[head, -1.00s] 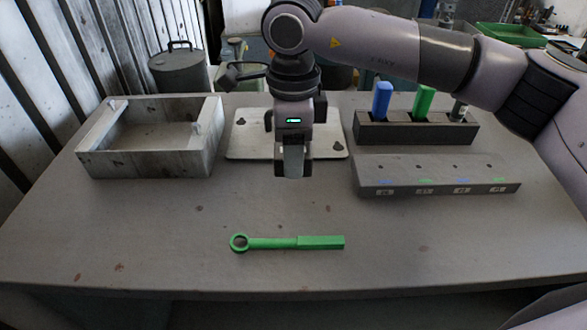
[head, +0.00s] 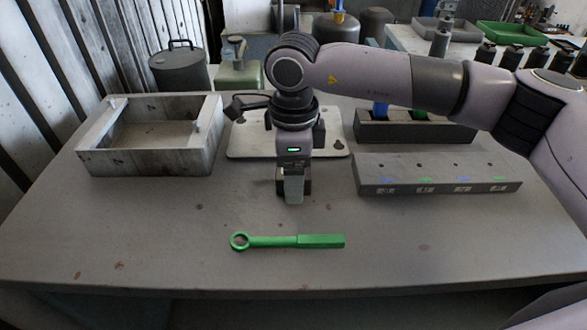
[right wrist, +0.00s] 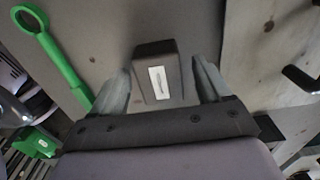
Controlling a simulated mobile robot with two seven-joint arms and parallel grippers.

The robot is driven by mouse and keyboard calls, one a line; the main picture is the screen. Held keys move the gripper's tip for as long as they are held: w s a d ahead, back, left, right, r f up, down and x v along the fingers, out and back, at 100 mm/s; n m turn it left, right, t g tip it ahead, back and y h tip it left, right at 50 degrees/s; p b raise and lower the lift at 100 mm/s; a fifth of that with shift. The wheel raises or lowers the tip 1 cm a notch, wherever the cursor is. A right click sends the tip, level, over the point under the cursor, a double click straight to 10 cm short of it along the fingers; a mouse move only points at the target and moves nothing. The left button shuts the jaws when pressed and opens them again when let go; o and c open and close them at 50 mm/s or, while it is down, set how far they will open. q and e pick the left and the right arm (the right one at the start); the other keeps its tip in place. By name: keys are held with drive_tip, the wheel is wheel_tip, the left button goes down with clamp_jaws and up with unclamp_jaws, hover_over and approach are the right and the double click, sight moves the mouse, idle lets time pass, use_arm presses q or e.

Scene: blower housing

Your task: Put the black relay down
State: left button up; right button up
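The black relay (right wrist: 156,78), with a white label, is between the two fingers of my right gripper (right wrist: 162,82) in the right wrist view. A gap shows on each side between finger and relay, so the gripper is open around it. The relay appears to be on the grey tabletop. In the head view my right gripper (head: 293,195) points down at the table in front of the light plate; it largely hides the relay there, with only dark edges showing. My left gripper is not in view.
A green ring-ended tool (head: 290,241) lies nearer the front edge. A grey open box (head: 150,163) is at left, a light plate (head: 245,141) behind the gripper. A grey labelled block (head: 435,174) and a dark holder (head: 440,133) with coloured pieces are at right. The front tabletop is mostly clear.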

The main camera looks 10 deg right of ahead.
drive_tip(key=shift+r, duration=0.2)
wheel_tip(320, 180, up, 12)
idle(0.4)
